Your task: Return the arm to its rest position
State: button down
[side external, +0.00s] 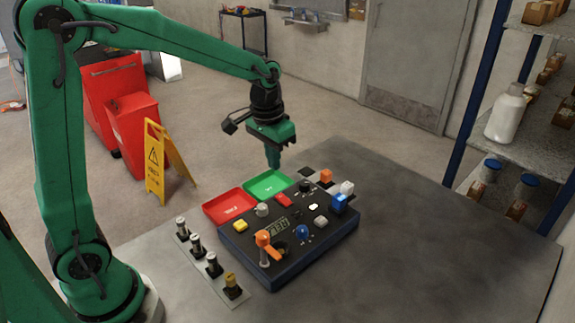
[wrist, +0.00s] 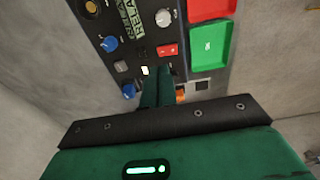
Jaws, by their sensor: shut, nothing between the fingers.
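My gripper (side external: 273,157) is shut and empty. In the side external view it points down above the far edge of the black control panel (side external: 290,268), over the green tray. In the wrist view its closed fingers (wrist: 157,92) cover part of the panel's edge. The panel carries a red rocker switch (side external: 284,200), a blue knob (side external: 303,231), an orange-topped lever (side external: 263,240) and a small display (side external: 276,228). My arm is bent out over the table, clear of the panel.
A green tray (side external: 268,185) and a red tray (side external: 229,206) lie behind the panel. A strip with several plugs (side external: 213,265) lies to its left. The table (side external: 450,245) is clear on the right. Shelves (side external: 535,155) stand beyond its right edge.

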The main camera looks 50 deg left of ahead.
jog(key=s+r+t, duration=0.2)
jog(key=s+r, duration=0.1)
jog(key=s, duration=0.6)
jog(key=s+r+t, duration=0.2)
jog(key=s+r, duration=0.2)
jog(key=s, duration=0.6)
